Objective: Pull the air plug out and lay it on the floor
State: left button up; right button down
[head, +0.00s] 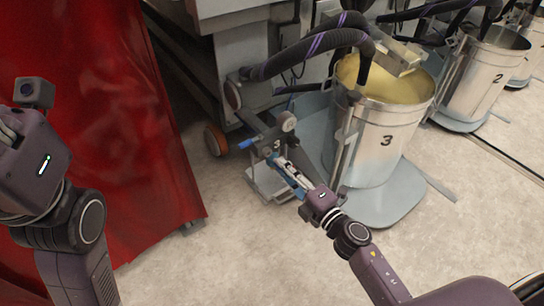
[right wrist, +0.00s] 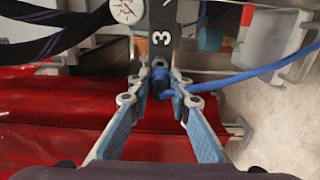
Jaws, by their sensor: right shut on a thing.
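The air plug (right wrist: 162,80) is a small dark and blue fitting with a blue hose (right wrist: 240,76) running off to the right in the right wrist view. My right gripper (right wrist: 165,92) has its two blue-padded fingers closed on both sides of it. The plug is right at the lower end of the black block marked 3 (right wrist: 161,25); I cannot tell how deep it sits. In the head view my right gripper (head: 279,160) reaches that block, and its fingers hide the plug. My left gripper's body (head: 38,160) is at the left edge, its fingertips out of sight.
A metal bucket marked 3 (head: 385,150) stands on a grey plate right of the block. Thick black hoses (head: 310,45) pass above. A red sheet (head: 100,130) hangs at the left. The pale floor (head: 230,250) in front is clear.

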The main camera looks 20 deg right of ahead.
jog(key=shift+v, duration=0.95)
jog(key=v, duration=0.3)
dwell(0.4)
